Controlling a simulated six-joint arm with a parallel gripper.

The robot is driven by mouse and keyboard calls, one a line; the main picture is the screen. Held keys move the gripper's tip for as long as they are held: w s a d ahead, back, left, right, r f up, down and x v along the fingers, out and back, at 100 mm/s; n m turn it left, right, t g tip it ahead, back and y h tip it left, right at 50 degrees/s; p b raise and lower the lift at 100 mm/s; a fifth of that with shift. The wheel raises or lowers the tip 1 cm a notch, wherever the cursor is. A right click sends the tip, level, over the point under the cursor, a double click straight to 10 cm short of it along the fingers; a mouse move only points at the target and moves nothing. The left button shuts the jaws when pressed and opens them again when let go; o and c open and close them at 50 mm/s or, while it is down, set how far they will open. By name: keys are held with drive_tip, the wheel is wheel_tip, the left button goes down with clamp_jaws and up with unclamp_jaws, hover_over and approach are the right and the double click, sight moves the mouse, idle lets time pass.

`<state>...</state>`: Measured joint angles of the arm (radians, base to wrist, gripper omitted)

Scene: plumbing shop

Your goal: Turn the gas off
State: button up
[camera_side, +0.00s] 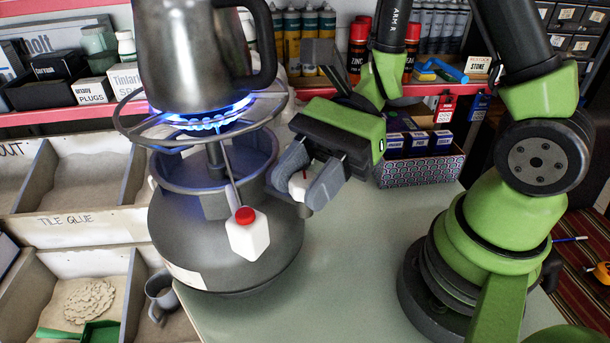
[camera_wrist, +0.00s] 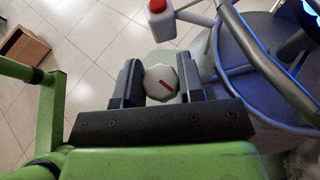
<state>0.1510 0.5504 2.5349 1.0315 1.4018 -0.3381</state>
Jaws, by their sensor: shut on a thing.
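A dark gas cylinder (camera_side: 220,245) stands on the pale table, with a ring burner (camera_side: 212,122) on top. Blue flames burn under a metal kettle (camera_side: 185,55) on the burner. My gripper (camera_side: 312,188) is at the cylinder's right side, with its jaws around a white valve knob (camera_side: 299,184). In the wrist view the knob (camera_wrist: 160,83) sits between the two fingers (camera_wrist: 160,85) and shows a slanted red mark. The gripper is shut on the knob. A white box with a red button (camera_side: 247,233) hangs from the burner; it also shows in the wrist view (camera_wrist: 163,25).
A patterned box (camera_side: 415,168) of blue cartons stands behind my gripper. Red shelves with cans and tubes (camera_side: 305,25) run along the back. Sand-filled bins (camera_side: 85,190) lie left of the cylinder. The table (camera_side: 345,250) is clear in front.

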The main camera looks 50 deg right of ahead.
drive_tip(key=o, duration=0.9)
drive_tip(key=v, duration=1)
